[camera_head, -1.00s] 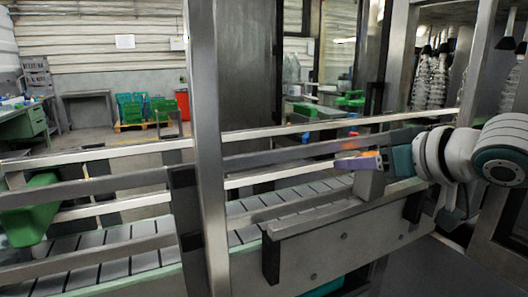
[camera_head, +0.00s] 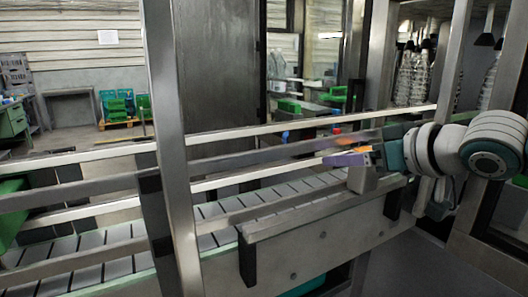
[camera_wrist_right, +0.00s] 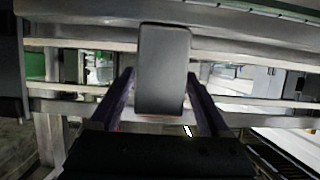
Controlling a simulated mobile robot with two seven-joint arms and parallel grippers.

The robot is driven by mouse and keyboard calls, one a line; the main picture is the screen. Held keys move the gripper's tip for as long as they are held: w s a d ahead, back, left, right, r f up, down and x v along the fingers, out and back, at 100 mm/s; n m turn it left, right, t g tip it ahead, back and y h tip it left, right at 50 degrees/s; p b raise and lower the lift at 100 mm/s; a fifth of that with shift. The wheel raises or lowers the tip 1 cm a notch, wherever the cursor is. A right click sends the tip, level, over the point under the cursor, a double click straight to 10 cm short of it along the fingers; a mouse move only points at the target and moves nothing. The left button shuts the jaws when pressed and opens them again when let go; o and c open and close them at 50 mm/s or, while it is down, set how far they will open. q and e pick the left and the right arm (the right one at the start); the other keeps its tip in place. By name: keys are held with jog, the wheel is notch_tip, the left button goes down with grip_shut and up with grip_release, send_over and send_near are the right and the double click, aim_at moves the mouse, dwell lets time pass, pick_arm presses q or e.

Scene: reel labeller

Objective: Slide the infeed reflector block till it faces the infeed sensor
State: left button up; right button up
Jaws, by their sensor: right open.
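A grey block (camera_head: 362,179), which looks like the reflector block, stands upright on the near rail of the conveyor in the head view. It also shows in the right wrist view (camera_wrist_right: 163,68), lying between the two dark fingers. My right gripper (camera_head: 350,158) is at the top of this block, reaching in from the right, with purple and orange parts showing. In the right wrist view its fingers (camera_wrist_right: 160,100) are open on either side of the block, with gaps showing. I cannot pick out the infeed sensor. My left gripper is not in view.
The slatted conveyor (camera_head: 90,262) runs along behind the near rail (camera_head: 330,208). Long metal guide bars (camera_head: 240,157) cross above it. A steel post (camera_head: 172,150) stands left of centre, and another frame post (camera_head: 450,60) is close to my right arm.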

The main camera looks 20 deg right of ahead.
jog(key=p+v, duration=0.1)
jog(key=v, duration=0.9)
dwell(0.7)
